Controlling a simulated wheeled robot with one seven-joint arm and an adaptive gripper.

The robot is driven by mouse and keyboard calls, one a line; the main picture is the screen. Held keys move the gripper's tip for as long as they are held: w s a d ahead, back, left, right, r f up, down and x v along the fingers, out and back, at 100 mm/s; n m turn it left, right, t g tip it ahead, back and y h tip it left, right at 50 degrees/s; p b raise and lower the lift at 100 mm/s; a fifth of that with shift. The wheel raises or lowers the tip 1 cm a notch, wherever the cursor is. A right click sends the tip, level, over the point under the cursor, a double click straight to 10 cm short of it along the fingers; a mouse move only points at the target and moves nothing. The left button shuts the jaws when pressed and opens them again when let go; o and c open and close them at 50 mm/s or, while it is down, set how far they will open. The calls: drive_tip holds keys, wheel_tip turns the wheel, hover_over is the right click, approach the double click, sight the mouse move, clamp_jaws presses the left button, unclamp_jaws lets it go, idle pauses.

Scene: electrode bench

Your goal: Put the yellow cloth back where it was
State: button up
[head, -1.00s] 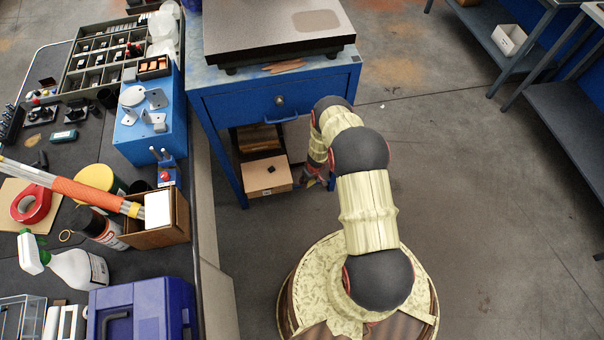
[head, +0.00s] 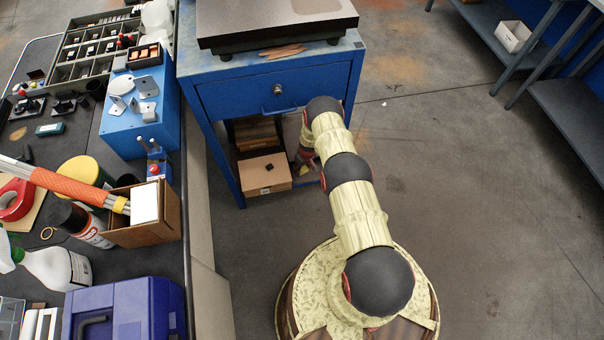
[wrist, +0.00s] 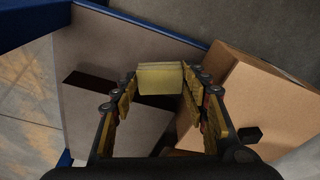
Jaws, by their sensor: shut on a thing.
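The yellow cloth (wrist: 160,78) shows in the wrist view as a small folded block between the fingertips of my gripper (wrist: 162,88). The fingers press on it from left and right. The gripper and cloth are over the grey lower shelf (wrist: 105,75) of the blue stand, left of a cardboard box (wrist: 262,90). Whether the cloth touches the shelf I cannot tell. In the head view my gripper (head: 304,160) is small and partly hidden by my arm, at the right of the cardboard box (head: 264,175) under the drawer.
The blue stand (head: 275,95) has a drawer above the shelf, and its leg is close to my arm. A small black object (wrist: 250,135) lies on the box. A cluttered workbench (head: 195,250) stands at the left. The floor (head: 480,200) at the right is open.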

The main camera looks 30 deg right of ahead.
sight(302, 170)
drive_tip(key=shift+w+d+f+b, duration=0.15)
drive_tip(key=shift+w+f+b, duration=0.2)
drive_tip(key=shift+w+f, duration=0.4)
wheel_tip(302, 170, down, 3)
drive_tip(key=shift+f+b, duration=0.15)
drive_tip(key=shift+b, duration=0.55)
drive_tip(key=o, duration=0.9)
drive_tip(key=shift+o, duration=0.6)
drive_tip(key=r+p, duration=0.1)
drive_tip(key=r, duration=0.2)
drive_tip(key=s+r+p, duration=0.1)
drive_tip(key=r+p, duration=0.1)
drive_tip(key=r, duration=0.2)
drive_tip(key=r+p, duration=0.2)
drive_tip(key=r, duration=0.2)
drive_tip(key=shift+s+d, duration=0.1)
drive_tip(key=shift+s, duration=0.2)
drive_tip(key=shift+s+r, duration=0.1)
drive_tip(key=shift+r, duration=0.45)
